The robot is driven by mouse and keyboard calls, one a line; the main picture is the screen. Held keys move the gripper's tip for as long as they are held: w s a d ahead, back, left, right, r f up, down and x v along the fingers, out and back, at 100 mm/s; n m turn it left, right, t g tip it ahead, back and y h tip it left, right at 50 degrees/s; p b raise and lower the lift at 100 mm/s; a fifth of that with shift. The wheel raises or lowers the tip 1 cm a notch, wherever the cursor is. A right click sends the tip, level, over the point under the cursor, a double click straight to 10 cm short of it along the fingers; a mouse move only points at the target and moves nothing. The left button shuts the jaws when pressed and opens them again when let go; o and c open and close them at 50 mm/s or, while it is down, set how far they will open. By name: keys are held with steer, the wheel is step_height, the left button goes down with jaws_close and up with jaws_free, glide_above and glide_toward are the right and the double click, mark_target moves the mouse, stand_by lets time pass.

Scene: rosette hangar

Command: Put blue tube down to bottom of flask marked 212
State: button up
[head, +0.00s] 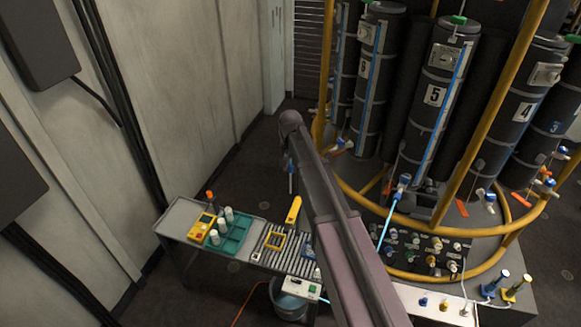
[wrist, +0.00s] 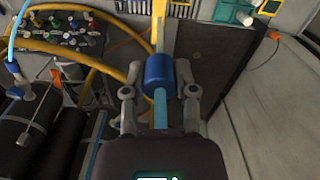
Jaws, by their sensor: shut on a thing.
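In the wrist view, my gripper (wrist: 160,92) is shut on a blue tube with a thick dark-blue collar (wrist: 160,70) and a light-blue shaft (wrist: 161,110). The finger pads sit at either side of the collar. Its far end cannot be told apart from the yellow part beyond it. In the head view my arm hides most of the gripper; a small blue piece (head: 291,178) shows left of the arm, probably the held tube. No flask marked 212 can be read in either view.
Tall black cylinders stand at the right, one marked 5 (head: 434,96), behind yellow rails (head: 483,115). A bench (head: 180,216) below left carries a green tray (head: 232,243) and a yellow meter (head: 201,227). A bucket (head: 289,308) stands below. A pale wall closes the left.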

steer(key=d+f+n+b, duration=0.1)
steer(key=d+f+b, duration=0.2)
steer(key=f+b, duration=0.6)
steer(key=d+f+n+b, duration=0.2)
steer(key=d+f+b, duration=0.1)
steer(key=f+b, duration=0.6)
steer(key=d+f+n+b, duration=0.1)
steer(key=d+f+b, duration=0.3)
steer(key=f+b, duration=0.6)
steer(key=shift+w+f+n, duration=0.15)
steer(key=shift+n, duration=0.15)
steer(key=shift+f, duration=0.15)
steer(key=shift+f+b, duration=1.6)
steer(key=shift+b, duration=0.15)
steer(key=shift+f+b, duration=0.5)
steer(key=shift+f+b, duration=0.7)
steer(key=shift+b, duration=0.05)
steer(key=shift+f, duration=0.3)
